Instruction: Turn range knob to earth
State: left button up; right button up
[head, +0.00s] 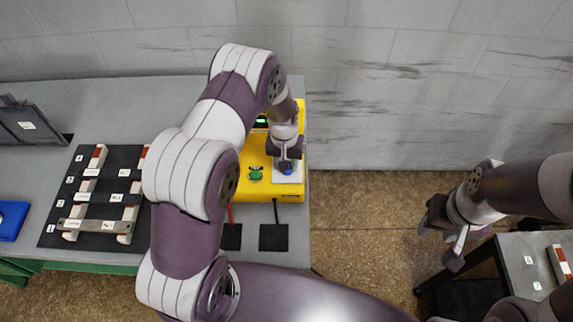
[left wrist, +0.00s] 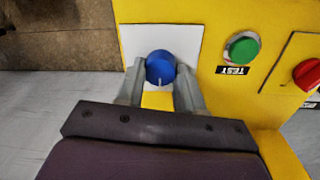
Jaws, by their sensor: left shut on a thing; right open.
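The blue range knob (left wrist: 160,66) sits on a white plate (left wrist: 185,40) on the yellow tester (left wrist: 205,15). A pale mark shows on its face, pointing toward the bottom of the left wrist view. My left gripper (left wrist: 160,80) has its two grey fingers on either side of the knob and is shut on it. In the head view the left gripper (head: 286,166) reaches down onto the blue knob (head: 289,171), which is partly covered. No position labels on the plate are readable. My right gripper (head: 440,240) is open and empty, off to the right above the floor.
A green button (left wrist: 243,50) labelled TEST and a red knob (left wrist: 307,74) are beside the blue knob. Black pads (head: 273,237) lie in front of the tester. A black mat (head: 60,215) with several labelled bars lies left. A small table (head: 525,262) stands right.

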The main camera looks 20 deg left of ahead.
pick_arm(q)
jog(key=m+b, duration=0.1)
jog(key=m, duration=0.2)
jog(key=shift+w+m+b, duration=0.1)
jog(key=shift+m+b, duration=0.2)
jog(key=shift+d+r+m+b, duration=0.1)
jog(key=shift+m+b, duration=0.5)
jog(key=shift+m, duration=1.1)
jog(key=o, duration=1)
jog(key=shift+r, duration=0.3)
jog(key=r+b, duration=0.1)
jog(key=r, duration=0.3)
jog(key=r+b, duration=0.1)
jog(key=r, duration=0.3)
jog(key=r+b, duration=0.1)
jog(key=r, duration=0.3)
jog(key=shift+w+a+r, duration=0.1)
jog(key=shift+a, duration=0.2)
